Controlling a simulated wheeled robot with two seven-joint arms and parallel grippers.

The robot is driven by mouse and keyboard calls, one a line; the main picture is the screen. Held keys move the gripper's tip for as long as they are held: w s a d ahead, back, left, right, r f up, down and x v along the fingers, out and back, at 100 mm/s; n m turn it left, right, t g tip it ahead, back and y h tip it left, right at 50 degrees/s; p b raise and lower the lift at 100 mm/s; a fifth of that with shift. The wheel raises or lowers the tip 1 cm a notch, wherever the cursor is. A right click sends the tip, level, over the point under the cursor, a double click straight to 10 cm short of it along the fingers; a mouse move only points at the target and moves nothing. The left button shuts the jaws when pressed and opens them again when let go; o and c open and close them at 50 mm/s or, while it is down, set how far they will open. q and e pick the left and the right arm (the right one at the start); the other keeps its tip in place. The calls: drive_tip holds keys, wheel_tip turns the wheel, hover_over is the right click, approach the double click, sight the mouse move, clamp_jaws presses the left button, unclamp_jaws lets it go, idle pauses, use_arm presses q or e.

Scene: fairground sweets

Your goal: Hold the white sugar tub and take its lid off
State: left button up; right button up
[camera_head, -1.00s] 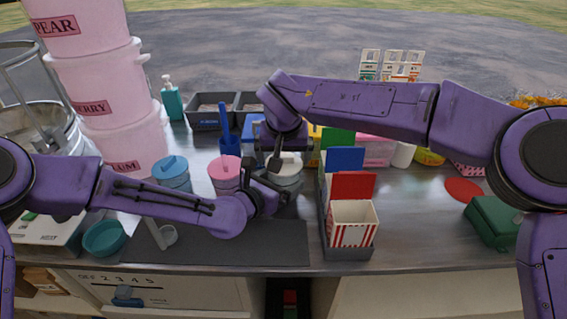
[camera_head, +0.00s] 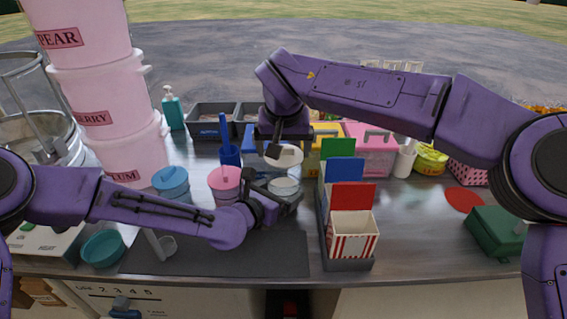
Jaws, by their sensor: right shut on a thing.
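The white sugar tub (camera_head: 285,187) stands on the counter, upright, its pale round top showing. Its white lid (camera_head: 290,157) is raised above it, with a clear gap between the two. My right gripper (camera_head: 274,152) comes down from above and is shut on the lid. My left gripper (camera_head: 272,193) is low at the tub, with fingers at its left and front sides. Whether those fingers press on the tub is hard to see, and part of the tub is hidden behind them.
A pink tub (camera_head: 225,186) and a blue tub (camera_head: 171,183) stand to the left. A rack of striped cartons (camera_head: 352,240) is close on the right. Stacked pink buckets (camera_head: 105,90) rise at the far left. The dark mat (camera_head: 215,255) in front is mostly clear.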

wheel_tip(320, 180, up, 10)
drive_tip(key=shift+f, duration=0.2)
drive_tip(key=shift+f, duration=0.15)
idle(0.4)
drive_tip(key=shift+f+b, duration=0.3)
drive_tip(key=shift+b, duration=0.1)
